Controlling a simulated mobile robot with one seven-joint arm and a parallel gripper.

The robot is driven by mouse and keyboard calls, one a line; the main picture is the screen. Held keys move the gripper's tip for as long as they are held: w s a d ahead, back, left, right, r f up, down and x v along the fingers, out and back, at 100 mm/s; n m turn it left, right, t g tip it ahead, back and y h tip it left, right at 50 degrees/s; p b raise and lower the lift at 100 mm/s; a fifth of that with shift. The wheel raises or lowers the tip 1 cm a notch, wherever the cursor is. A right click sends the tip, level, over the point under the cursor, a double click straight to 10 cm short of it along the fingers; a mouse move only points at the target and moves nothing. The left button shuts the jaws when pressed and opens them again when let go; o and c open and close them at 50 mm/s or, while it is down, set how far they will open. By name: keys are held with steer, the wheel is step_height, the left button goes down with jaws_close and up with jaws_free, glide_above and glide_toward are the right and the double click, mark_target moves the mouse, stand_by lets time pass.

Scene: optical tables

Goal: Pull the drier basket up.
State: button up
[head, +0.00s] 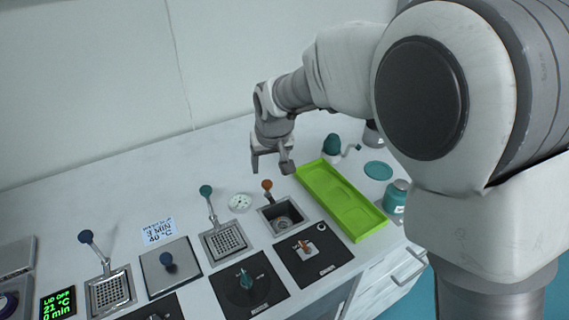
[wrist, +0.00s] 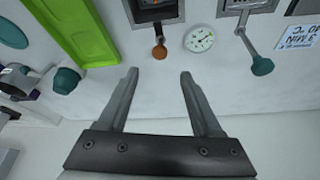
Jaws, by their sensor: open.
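My gripper (head: 271,166) is open and empty above the back of the white bench. Three wells stand in a row, each with a coloured handle; no label marks the drier. The right well (head: 284,215) is a dark square recess with an orange-knobbed handle (head: 267,185). The middle basket (head: 224,240) is a perforated tray with a teal-knobbed handle (head: 206,191); the left basket (head: 111,290) has a blue-knobbed one (head: 86,238). In the wrist view, the orange knob (wrist: 159,52) lies just beyond the gap between the fingertips (wrist: 160,74), not between them.
A green tray (head: 342,199) lies right of the wells, with teal bottles (head: 394,197) beside it. Black control panels (head: 312,255) line the front. The wall rises behind the bench.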

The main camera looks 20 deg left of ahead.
mark_target(267, 183)
steer(key=x, duration=1.2)
steer(key=shift+b, duration=0.35)
jaws_close()
stand_by(0.7)
